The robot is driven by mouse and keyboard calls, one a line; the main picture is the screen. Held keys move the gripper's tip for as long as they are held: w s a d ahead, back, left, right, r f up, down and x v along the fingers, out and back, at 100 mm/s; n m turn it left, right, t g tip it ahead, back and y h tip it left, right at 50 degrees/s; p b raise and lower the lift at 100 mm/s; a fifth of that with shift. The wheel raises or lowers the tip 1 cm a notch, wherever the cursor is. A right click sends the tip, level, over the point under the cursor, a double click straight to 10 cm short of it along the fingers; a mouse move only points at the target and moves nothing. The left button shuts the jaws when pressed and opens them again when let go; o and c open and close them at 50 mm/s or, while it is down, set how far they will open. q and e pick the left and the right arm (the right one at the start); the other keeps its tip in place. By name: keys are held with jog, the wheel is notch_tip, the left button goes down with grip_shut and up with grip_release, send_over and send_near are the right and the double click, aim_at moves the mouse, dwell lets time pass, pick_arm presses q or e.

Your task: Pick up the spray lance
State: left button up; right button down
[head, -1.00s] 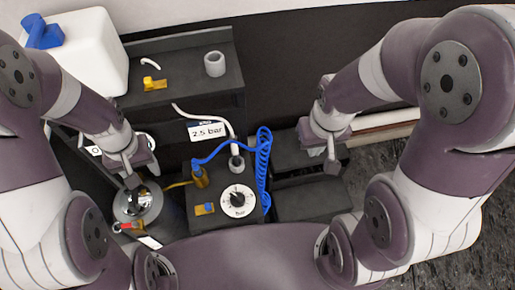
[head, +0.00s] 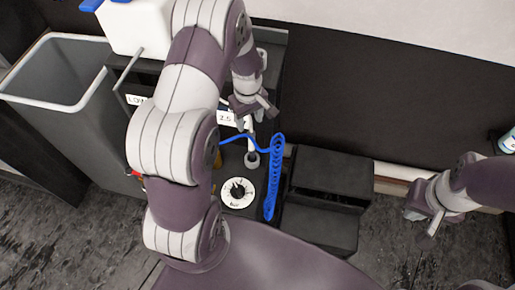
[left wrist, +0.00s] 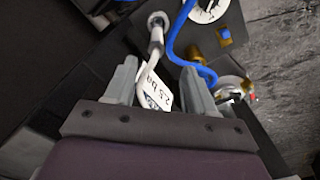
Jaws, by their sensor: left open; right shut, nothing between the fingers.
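The spray lance (head: 251,142) looks like a thin white bent tube. Its lower end stands in a small grey cup (head: 251,160) on the dark unit. In the left wrist view the lance (left wrist: 155,50) runs lengthwise between the two fingers, its near part bending close to the gripper. My left gripper (head: 259,116) is open above the lance and hides its upper part in the head view. I cannot tell whether a finger touches it. My right gripper (head: 422,222) is shut and empty, far to the right over the floor.
A coiled blue hose (head: 270,185) hangs just right of the lance. A dial (head: 237,192) sits in front of it. A "2.5 bar" label (left wrist: 157,92) shows near the fingers. A grey bin (head: 70,110) and white canister (head: 137,28) stand left; dark steps (head: 325,178) stand right.

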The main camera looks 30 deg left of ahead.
aim_at(252, 140)
pick_arm(q)
jog(key=f, duration=0.8)
jog(key=f+p, duration=0.1)
jog(key=f, duration=0.3)
jog(key=shift+w+d+f, duration=0.15)
jog(key=shift+w, duration=0.15)
grip_shut()
